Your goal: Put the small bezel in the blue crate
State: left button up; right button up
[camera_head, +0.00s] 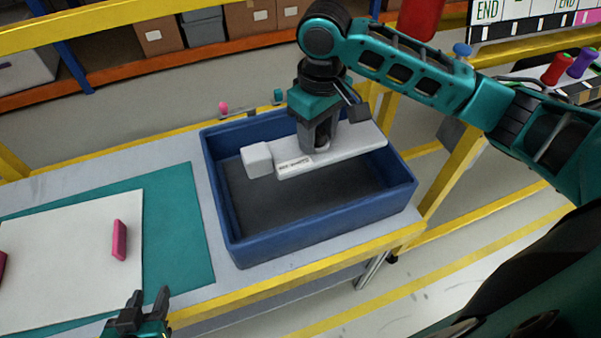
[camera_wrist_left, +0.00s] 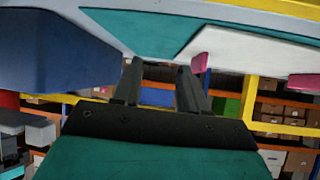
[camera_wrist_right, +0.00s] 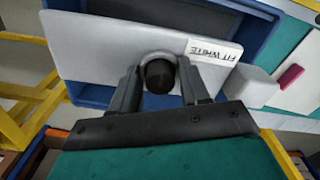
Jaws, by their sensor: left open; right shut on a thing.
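The small bezel is a long pale grey plate (camera_head: 355,143) with a white block at its left end and a printed label. It also shows in the right wrist view (camera_wrist_right: 110,48). My right gripper (camera_head: 320,147) points down and is shut on it near the middle. The bezel hangs over the blue crate (camera_head: 330,237), across its back part; I cannot tell its exact height above the rim. The crate's visible dark floor is bare. My left gripper (camera_head: 142,308) is open and empty by the table's front edge; its parted fingers show in the left wrist view (camera_wrist_left: 160,85).
A teal mat (camera_head: 180,220) with a white sheet (camera_head: 60,265) lies left of the crate. A pink block (camera_head: 119,240) stands on the sheet, with another at the left edge. Yellow rails edge the table. Shelves with boxes (camera_head: 158,33) stand behind.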

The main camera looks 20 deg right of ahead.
pick_arm(q)
jog(key=f+b, duration=0.1)
jog(key=s+f+b, duration=0.1)
jog(key=shift+f, duration=0.4)
jog(key=shift+w+f+b, duration=0.15)
jog(key=shift+f+b, duration=0.15)
jog(key=shift+b, duration=0.25)
pick_arm(e)
notch_tip(320, 180, down, 19)
jog(key=shift+s+r, duration=0.15)
jog(key=shift+r, duration=0.05)
pick_arm(q)
jog(key=shift+w, duration=0.1)
pick_arm(e)
jog(key=shift+f, duration=0.3)
jog(key=shift+f, duration=0.1)
jog(key=o, duration=0.8)
pick_arm(q)
jog(key=shift+s, duration=0.2)
pick_arm(e)
jog(key=o, duration=0.4)
pick_arm(q)
notch_tip(320, 180, up, 2)
jog(key=shift+r+p, duration=0.1)
jog(key=shift+p, duration=1)
pick_arm(e)
notch_tip(320, 180, up, 12)
jog(key=shift+r, duration=0.15)
